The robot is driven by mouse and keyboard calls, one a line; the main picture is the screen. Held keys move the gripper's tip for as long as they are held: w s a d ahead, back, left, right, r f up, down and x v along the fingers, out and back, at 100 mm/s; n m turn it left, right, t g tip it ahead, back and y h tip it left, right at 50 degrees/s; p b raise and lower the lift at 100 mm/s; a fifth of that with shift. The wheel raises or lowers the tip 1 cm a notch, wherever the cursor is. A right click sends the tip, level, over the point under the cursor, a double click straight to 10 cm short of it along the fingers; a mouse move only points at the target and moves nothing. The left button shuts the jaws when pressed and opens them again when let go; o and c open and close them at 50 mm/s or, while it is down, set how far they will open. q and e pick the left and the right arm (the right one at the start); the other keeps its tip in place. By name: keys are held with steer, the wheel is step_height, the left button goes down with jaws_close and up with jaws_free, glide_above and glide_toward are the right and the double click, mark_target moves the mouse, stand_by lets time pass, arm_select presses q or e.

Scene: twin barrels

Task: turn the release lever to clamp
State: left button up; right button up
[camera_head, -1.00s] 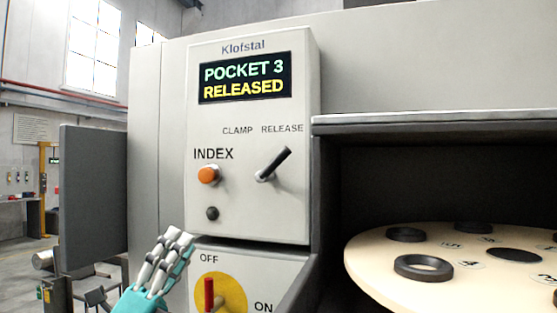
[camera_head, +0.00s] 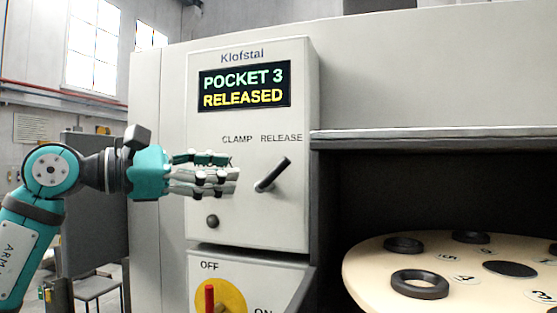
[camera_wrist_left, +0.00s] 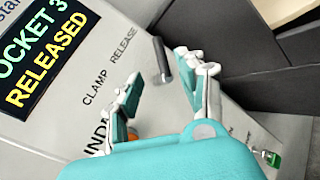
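The release lever (camera_head: 272,175) is a dark handle on the grey control panel, tilted up and right toward the RELEASE label; it also shows in the left wrist view (camera_wrist_left: 161,60). The display (camera_head: 245,87) reads POCKET 3 RELEASED. My left gripper (camera_head: 233,169) is in front of the panel, just left of the lever, pointing right. In the left wrist view its fingers are spread, with the lever showing between and just beyond the tips; contact cannot be told. The gripper hides the orange INDEX button in the head view. My right gripper is not in view.
A black knob (camera_head: 212,221) sits below the gripper. A red switch (camera_head: 209,297) on a yellow disc is on the lower panel. To the right, an open bay holds a round cream turntable (camera_head: 388,285) with dark rings and numbered pockets.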

mark_target(273, 169)
arm_select(q)
steer(key=p+x, duration=0.4)
steer(key=x, duration=0.6)
steer(key=shift+s, duration=0.1)
steer(key=shift+w+d, duration=0.25)
steer(key=shift+d, duration=0.3)
jaws_close()
steer(key=shift+a, duration=0.1)
